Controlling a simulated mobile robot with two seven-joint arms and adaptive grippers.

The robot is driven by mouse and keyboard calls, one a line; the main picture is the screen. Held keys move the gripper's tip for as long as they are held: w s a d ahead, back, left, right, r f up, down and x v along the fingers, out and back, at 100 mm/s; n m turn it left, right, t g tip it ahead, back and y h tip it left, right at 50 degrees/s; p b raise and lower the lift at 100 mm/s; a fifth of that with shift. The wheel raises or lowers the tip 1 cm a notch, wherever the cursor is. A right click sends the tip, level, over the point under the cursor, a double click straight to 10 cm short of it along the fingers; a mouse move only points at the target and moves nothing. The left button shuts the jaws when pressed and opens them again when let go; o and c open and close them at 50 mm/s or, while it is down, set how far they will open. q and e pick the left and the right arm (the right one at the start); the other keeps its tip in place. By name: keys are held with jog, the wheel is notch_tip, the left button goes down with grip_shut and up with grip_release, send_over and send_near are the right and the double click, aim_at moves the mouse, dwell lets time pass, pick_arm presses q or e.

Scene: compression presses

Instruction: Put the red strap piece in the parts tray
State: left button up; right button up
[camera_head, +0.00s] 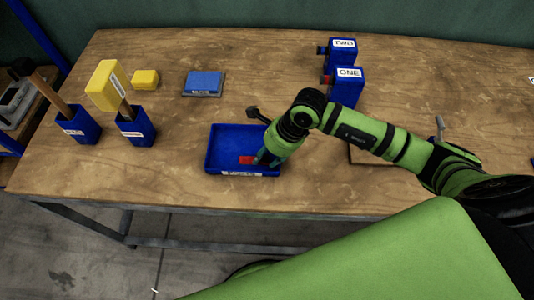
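The red strap piece (247,160) shows as a small red patch inside the blue parts tray (213,146), towards its right front. The tray sits near the front edge of the table. My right gripper (263,161) points down into the right side of the tray, right beside the red piece. Its fingers are small and partly hidden, so I cannot tell whether they are open, shut or touching the piece. My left gripper is not in view.
Two blue holders (79,127) (135,130) stand at the left, the right one with a yellow-headed tool (105,86). A yellow block (145,79) and blue block (204,83) lie behind the tray. Blue presses marked ONE (348,88) and TWO (342,49) stand behind my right arm.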

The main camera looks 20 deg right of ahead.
jog(key=b+v, duration=0.3)
jog(key=v, duration=0.9)
jog(key=shift+r, duration=0.15)
jog(key=shift+s, duration=0.15)
